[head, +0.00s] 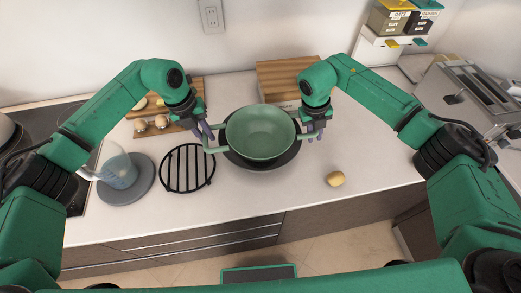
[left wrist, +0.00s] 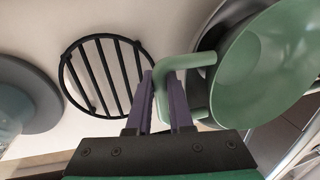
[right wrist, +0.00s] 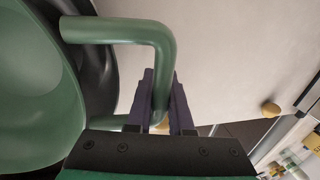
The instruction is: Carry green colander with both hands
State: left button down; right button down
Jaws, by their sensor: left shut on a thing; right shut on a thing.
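The green colander (head: 260,133) is a round bowl with a looped handle on each side. It appears upright over a dark round pan or plate (head: 262,164); I cannot tell whether they touch. My left gripper (head: 210,136) is shut on its left handle, which shows between the fingers in the left wrist view (left wrist: 163,75). My right gripper (head: 313,132) is shut on its right handle, seen in the right wrist view (right wrist: 155,45). The colander's inside looks empty.
A black round trivet (head: 187,168) lies left of the colander. A measuring jug (head: 118,171) stands on a grey round plate (head: 132,193). A potato-like item (head: 335,179) lies at right. The front right counter is mostly clear.

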pick_arm(q)
jog(key=c, duration=0.8)
grip_release()
jog(key=shift+f+p, duration=0.1)
jog(key=shift+p, duration=0.2)
pick_arm(e)
jog(key=c, duration=0.8)
grip_release()
jog(key=shift+f, duration=0.1)
pick_arm(q)
jog(key=shift+a, duration=0.1)
pick_arm(e)
jog(key=shift+a, duration=0.1)
jog(key=shift+r, duration=0.25)
pick_arm(q)
jog(key=r, duration=0.2)
jog(key=a+r, duration=0.1)
jog(key=r, duration=0.4)
jog(key=shift+s+a+r, duration=0.1)
jog(key=shift+a+r, duration=0.2)
jog(key=shift+r, duration=0.1)
pick_arm(e)
jog(key=r, duration=0.3)
jog(key=a+r, duration=0.1)
jog(key=r, duration=0.3)
jog(key=a+r, duration=0.1)
jog(key=r, duration=0.3)
jog(key=shift+s+a+r, duration=0.15)
jog(key=shift+s+r, duration=0.05)
